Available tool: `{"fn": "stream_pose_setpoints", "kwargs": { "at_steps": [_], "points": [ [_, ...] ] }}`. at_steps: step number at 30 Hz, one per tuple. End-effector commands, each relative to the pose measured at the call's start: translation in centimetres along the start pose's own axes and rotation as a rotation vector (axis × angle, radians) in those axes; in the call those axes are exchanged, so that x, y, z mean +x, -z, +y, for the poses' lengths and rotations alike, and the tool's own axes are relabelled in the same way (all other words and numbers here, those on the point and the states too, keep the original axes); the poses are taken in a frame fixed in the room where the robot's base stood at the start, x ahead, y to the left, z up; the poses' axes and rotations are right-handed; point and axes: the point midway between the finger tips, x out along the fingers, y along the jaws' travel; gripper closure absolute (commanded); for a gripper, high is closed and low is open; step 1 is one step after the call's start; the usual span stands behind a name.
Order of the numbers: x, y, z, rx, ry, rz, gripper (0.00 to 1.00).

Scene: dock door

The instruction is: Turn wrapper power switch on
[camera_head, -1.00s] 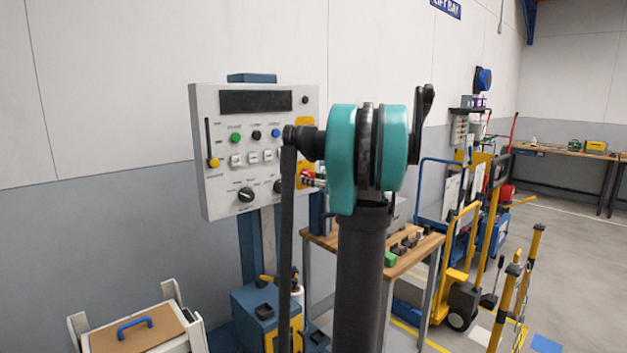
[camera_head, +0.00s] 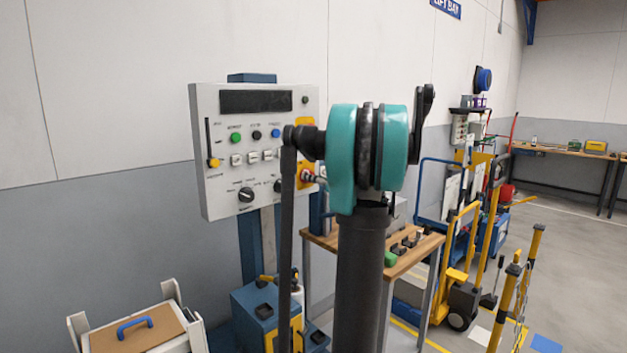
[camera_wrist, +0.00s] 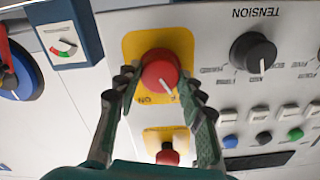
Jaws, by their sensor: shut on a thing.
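The power switch is a red rotary knob (camera_wrist: 160,70) with a white pointer mark, on a yellow plate (camera_wrist: 185,38) in the wrist view. The wrist view is upside down to the panel. The pointer aims at the lower right, and an "ON" label sits just left of it. My gripper (camera_wrist: 157,88) has one dark finger on each side of the knob and is shut on it. In the head view my arm hides most of this spot; a bit of the gripper (camera_head: 312,178) shows at the right edge of the grey control panel (camera_head: 222,196).
A second yellow plate with a red button (camera_wrist: 167,155) lies between the fingers' bases. The black tension knob (camera_wrist: 252,52) and several coloured buttons are to the right. A blue gauge box (camera_wrist: 67,30) is at left. A wooden table (camera_head: 405,262) stands beyond my arm.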

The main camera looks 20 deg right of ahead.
Motion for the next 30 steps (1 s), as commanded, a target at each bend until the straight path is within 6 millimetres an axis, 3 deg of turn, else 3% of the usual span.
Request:
{"fn": "stream_pose_setpoints", "kwargs": {
  "at_steps": [30],
  "points": [
    [-0.04, -0.02, 0.04, 0.954, -0.001, 0.0, 0.9]
  ]
}}
